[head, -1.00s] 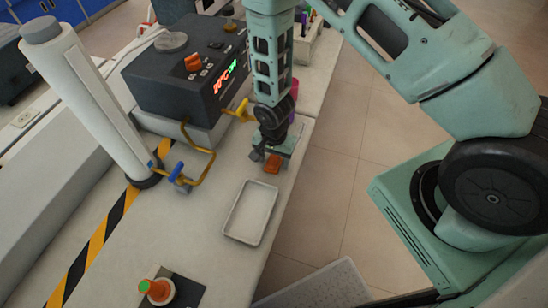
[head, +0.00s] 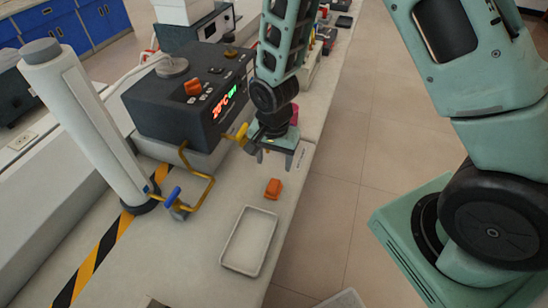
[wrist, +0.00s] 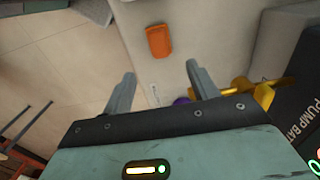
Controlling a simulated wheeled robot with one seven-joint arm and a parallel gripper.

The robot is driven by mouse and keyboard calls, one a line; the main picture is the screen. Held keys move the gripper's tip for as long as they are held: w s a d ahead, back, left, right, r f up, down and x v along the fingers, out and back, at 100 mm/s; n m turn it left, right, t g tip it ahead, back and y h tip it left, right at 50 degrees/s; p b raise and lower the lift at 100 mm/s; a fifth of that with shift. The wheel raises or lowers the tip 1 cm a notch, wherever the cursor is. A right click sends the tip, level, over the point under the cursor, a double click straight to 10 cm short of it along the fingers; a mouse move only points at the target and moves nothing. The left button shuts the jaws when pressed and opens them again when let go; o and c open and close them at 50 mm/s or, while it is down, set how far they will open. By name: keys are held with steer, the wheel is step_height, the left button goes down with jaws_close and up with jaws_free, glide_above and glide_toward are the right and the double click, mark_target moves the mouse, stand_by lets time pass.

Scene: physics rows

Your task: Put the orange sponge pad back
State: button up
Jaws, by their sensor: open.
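The orange sponge pad (head: 273,188) lies on the pale bench top, near the bench's right edge and just beyond the white tray (head: 248,242). The tray is shallow, rectangular and empty. My gripper (head: 274,160) is open and empty, above the bench on the far side of the pad. In the wrist view the pad (wrist: 159,41) lies ahead of my open fingers (wrist: 160,73), roughly in line with the gap between them and apart from both fingertips.
A dark pump bath (head: 190,100) with a lit display stands left of my gripper. Yellow tubing (head: 205,185) with a blue-handled valve (head: 172,198) stands in front of it. A white column (head: 90,120) rises at left. A purple item (wrist: 181,100) shows below the pad in the wrist view.

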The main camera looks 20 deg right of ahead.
steer(key=s+a+r+n, duration=0.3)
steer(key=s+r+n, duration=0.5)
steer(key=s+r, duration=0.1)
steer(key=s+a+r+n, duration=0.3)
steer(key=s+r+n, duration=0.5)
steer(key=s+r, duration=0.2)
steer(key=shift+s+a+r+n+y, duration=0.3)
steer(key=shift+a+r+n, duration=0.1)
steer(key=shift+r, duration=0.25)
steer(key=shift+f+b, duration=0.3)
